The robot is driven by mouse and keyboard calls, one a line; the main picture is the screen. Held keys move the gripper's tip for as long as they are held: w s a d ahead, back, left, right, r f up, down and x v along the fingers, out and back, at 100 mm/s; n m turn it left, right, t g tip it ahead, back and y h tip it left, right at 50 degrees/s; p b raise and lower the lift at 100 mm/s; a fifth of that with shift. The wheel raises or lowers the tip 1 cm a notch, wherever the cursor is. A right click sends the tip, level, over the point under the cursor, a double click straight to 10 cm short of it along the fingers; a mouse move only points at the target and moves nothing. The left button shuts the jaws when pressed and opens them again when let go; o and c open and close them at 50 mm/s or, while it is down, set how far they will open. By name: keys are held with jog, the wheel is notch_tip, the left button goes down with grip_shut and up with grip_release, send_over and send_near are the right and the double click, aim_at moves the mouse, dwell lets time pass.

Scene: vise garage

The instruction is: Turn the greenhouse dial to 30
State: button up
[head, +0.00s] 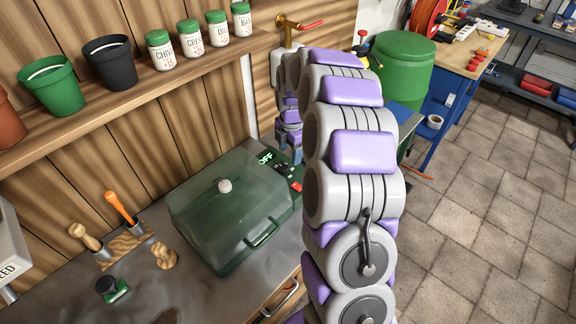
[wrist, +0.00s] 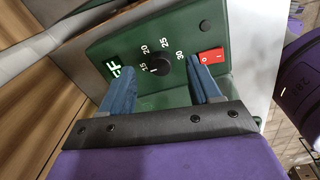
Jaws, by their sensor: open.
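The greenhouse (head: 232,205) is a dark green see-through box with a lid knob and front handle, standing on the workbench. Its green control panel (head: 282,171) is at the right end, with OFF lettering. In the wrist view the black round dial (wrist: 160,66) sits on the panel, ringed by 15, 20, 25 and 30. A small pale mark on the dial appears to face the 15 side. My gripper (wrist: 162,72) is open, its blue fingers on either side of the dial. I cannot tell whether they touch it. In the head view my arm partly hides the gripper (head: 289,138).
A red switch (wrist: 212,55) is on the panel beside the right finger. A shelf (head: 130,95) with pots and seasoning jars runs above the bench. A tool holder (head: 122,245) stands left of the greenhouse. Open tiled floor (head: 490,190) lies to the right.

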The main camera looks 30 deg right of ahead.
aim_at(284, 166)
jog(key=a+f, duration=0.2)
jog(key=f, duration=0.1)
jog(key=a+f+b, duration=0.1)
jog(key=f, duration=0.1)
jog(key=shift+w+a+f, duration=0.1)
jog(key=shift+w+a, duration=0.05)
jog(key=shift+a, duration=0.25)
jog(key=shift+d+f, duration=0.15)
jog(key=shift+d, duration=0.6)
jog(key=shift+d+f, duration=0.1)
jog(key=shift+d, duration=0.7)
jog(key=shift+c, duration=0.6)
jog(key=shift+a+r, duration=0.15)
jog(key=shift+a, duration=1.1)
jog(key=c, duration=0.6)
jog(key=shift+d, duration=0.25)
jog(key=c, duration=0.3)
jog(key=shift+d, duration=0.35)
